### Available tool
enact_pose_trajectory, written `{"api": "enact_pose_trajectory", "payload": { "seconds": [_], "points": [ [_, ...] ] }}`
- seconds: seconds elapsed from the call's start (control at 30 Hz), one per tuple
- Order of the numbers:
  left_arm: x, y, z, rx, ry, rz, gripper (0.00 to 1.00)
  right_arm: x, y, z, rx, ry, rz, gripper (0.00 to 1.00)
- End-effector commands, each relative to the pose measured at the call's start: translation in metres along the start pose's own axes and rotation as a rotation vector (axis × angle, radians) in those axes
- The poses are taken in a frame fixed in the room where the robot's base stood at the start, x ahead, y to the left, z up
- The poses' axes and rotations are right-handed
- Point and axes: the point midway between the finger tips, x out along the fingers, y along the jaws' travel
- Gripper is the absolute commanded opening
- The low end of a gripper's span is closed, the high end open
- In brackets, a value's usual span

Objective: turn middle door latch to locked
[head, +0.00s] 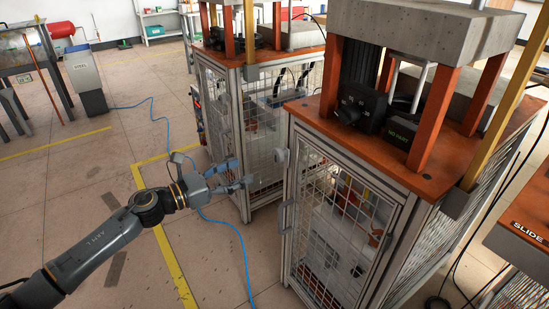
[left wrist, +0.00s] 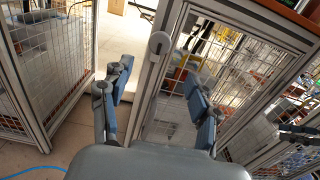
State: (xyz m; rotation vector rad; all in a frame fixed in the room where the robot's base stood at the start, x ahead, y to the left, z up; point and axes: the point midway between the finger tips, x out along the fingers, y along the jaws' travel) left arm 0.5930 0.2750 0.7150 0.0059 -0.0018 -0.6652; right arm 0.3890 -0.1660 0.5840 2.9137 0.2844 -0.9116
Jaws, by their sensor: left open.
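The near machine cage has a mesh door (head: 335,215) that looks closed in its aluminium frame. The same latch knob shows in the left wrist view (left wrist: 159,43), above and beyond the fingertips. My left gripper (head: 236,174) is open and empty. It is left of the latch knob, apart from it, with its fingers pointing toward the cage. In the left wrist view its two blue-grey fingers (left wrist: 160,88) stand wide apart with the door frame between them.
A second mesh cage (head: 245,120) stands behind and left of the near one, with a narrow gap between them. A blue cable (head: 240,240) lies on the floor by yellow floor lines (head: 170,250). Orange tops and posts (head: 428,120) rise above the near cage.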

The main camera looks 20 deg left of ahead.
Motion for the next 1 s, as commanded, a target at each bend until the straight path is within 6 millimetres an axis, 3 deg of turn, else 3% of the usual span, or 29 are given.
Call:
{"api": "enact_pose_trajectory", "payload": {
  "seconds": [0.6,0.8,1.0],
  "points": [
    [0.112,0.001,0.001,-0.005,-0.003,0.002,0.61,-0.004,0.003,0.018,0.001,-0.087,0.006,0.4],
    [0.125,0.001,0.0,-0.005,0.0,0.003,0.61,-0.003,0.003,0.015,0.001,-0.073,0.006,0.4],
    [0.126,0.001,0.0,-0.006,0.0,0.003,0.61,-0.003,0.002,0.013,0.001,-0.066,0.005,0.4]
  ]
}}
